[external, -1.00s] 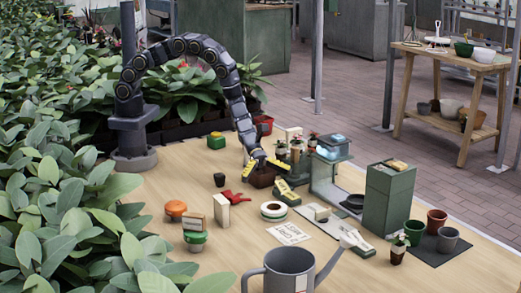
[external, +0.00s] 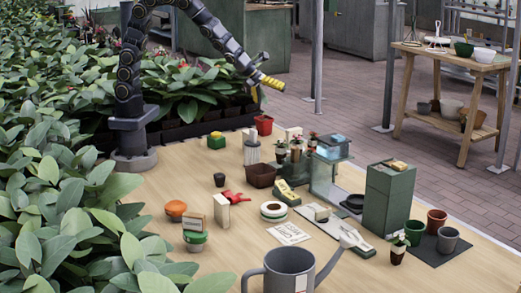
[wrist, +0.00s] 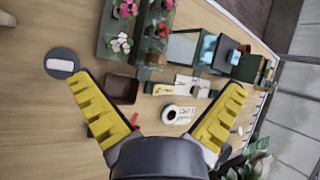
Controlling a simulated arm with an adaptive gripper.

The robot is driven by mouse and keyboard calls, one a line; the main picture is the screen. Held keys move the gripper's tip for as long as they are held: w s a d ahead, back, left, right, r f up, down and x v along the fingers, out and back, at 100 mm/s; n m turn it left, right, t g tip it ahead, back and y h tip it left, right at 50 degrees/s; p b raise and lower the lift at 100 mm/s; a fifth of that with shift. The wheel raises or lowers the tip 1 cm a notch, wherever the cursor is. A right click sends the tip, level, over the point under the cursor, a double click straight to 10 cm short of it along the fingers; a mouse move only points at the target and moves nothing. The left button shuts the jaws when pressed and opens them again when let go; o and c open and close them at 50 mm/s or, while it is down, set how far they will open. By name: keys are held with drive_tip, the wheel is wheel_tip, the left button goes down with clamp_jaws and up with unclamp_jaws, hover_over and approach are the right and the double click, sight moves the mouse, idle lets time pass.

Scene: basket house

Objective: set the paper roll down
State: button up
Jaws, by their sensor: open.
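A white ring-shaped roll (external: 273,210) with a dark centre lies flat on the wooden table; it also shows in the wrist view (wrist: 168,116). A pale ribbed upright thing (external: 252,150) stands behind the brown basket (external: 260,176). I cannot tell for sure which of these is the paper roll. My gripper (external: 268,82) is raised high above the table's back, apart from everything. In the wrist view its yellow fingers (wrist: 161,84) are spread wide with nothing between them. The basket (wrist: 122,88) shows beyond them, its inside dark with no clear contents.
Potted flowers (external: 296,150) and a green cabinet (external: 390,200) stand right of the basket. A grey watering can (external: 288,270) is at the front. A red pot (external: 263,125) stands at the back edge. Leafy plants border the left.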

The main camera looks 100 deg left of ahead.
drive_tip(key=s+a+r+n+g+y, duration=0.1)
drive_tip(key=s+r+n+g, duration=0.1)
drive_tip(key=s+n, duration=0.5)
drive_tip(key=s+a+r+n+g, duration=0.1)
drive_tip(key=s+r+n+g, duration=0.15)
drive_tip(key=s+n, duration=0.5)
drive_tip(key=s+d+r+n+g+h, duration=0.1)
drive_tip(key=s+d+n+g, duration=0.1)
drive_tip(key=s, duration=0.9)
drive_tip(key=s+d+r+n+g+h, duration=0.1)
drive_tip(key=s+d+n+g, duration=0.2)
drive_tip(key=s+n, duration=0.4)
drive_tip(key=s+d, duration=0.1)
drive_tip(key=s, duration=0.3)
drive_tip(key=shift+h, duration=0.4)
